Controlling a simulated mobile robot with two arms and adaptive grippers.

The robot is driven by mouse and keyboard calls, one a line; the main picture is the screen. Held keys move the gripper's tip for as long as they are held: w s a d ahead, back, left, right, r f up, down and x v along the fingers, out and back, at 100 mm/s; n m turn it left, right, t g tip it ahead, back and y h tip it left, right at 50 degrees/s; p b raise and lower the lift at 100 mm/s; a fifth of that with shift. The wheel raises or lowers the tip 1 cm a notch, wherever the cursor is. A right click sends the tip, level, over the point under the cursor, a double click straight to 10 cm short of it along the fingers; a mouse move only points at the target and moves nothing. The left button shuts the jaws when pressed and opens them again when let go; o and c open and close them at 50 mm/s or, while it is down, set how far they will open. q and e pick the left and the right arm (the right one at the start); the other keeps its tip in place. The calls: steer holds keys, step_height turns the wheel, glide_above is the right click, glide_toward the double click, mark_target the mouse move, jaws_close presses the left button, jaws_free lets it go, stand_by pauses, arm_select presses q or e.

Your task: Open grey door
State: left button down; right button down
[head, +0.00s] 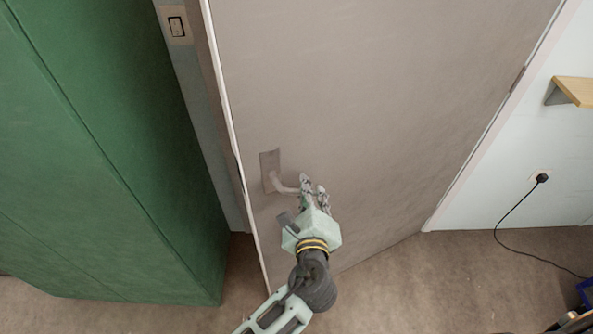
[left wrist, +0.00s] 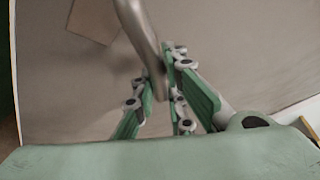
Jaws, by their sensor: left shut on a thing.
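The grey door (head: 370,80) fills the middle of the head view, and its left edge stands along the white frame strip. A metal lever handle (head: 284,187) sticks out from a darker plate (head: 269,163) near the door's left edge. My left gripper (head: 313,183) is at the free end of the handle. In the left wrist view the handle (left wrist: 143,35) comes down from the top to between the green-padded fingers (left wrist: 165,90), which are shut on it. The gripper hides the handle's tip in the head view. My right gripper is in neither view.
A green cabinet (head: 90,130) stands close on the left of the door. A light switch (head: 177,27) is on the wall above. On the right are a wooden shelf (head: 574,90) and a black plug with cable (head: 542,178). The brown floor (head: 410,275) before the door looks clear.

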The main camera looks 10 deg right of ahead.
arm_select(q)
steer(key=shift+s, duration=0.3)
steer(key=shift+w, duration=0.1)
steer(key=shift+w+f, duration=0.1)
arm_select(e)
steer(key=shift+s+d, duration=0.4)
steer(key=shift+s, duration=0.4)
arm_select(q)
steer(key=c, duration=1.7)
jaws_free()
steer(key=shift+c, duration=0.2)
steer(key=shift+a, duration=0.1)
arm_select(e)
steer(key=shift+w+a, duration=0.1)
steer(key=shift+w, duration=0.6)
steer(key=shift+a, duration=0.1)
arm_select(q)
steer(key=v, duration=1.2)
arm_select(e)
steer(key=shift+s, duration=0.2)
